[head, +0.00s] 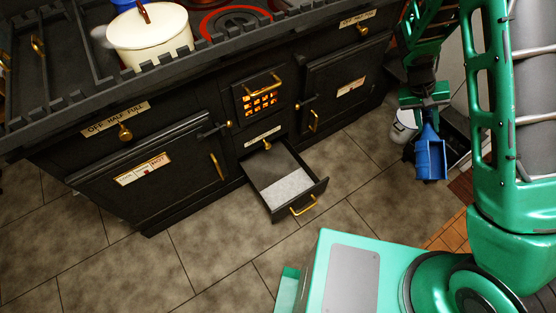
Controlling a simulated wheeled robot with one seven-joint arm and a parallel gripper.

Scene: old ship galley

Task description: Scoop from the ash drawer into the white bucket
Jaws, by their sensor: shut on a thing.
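The ash drawer (257,190) is pulled out at the bottom middle of the black stove, with a brass handle on its front. Pale grey ash (287,191) lies in its front part. My gripper (428,108) is at the upper right, shut on a blue scoop (430,160) that hangs below it with its wide end down. The white bucket (402,126) stands on the floor just left of and behind the scoop. The scoop and gripper partly hide it, and I cannot see its contents. Whether the scoop holds ash is unclear.
The black stove (155,176) has a railed top with a cream pot (150,38) and a glowing red ring (236,22). A lit grate (260,103) is above the drawer. A dark box (455,133) stands right of the scoop. Tiled floor before the drawer is clear.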

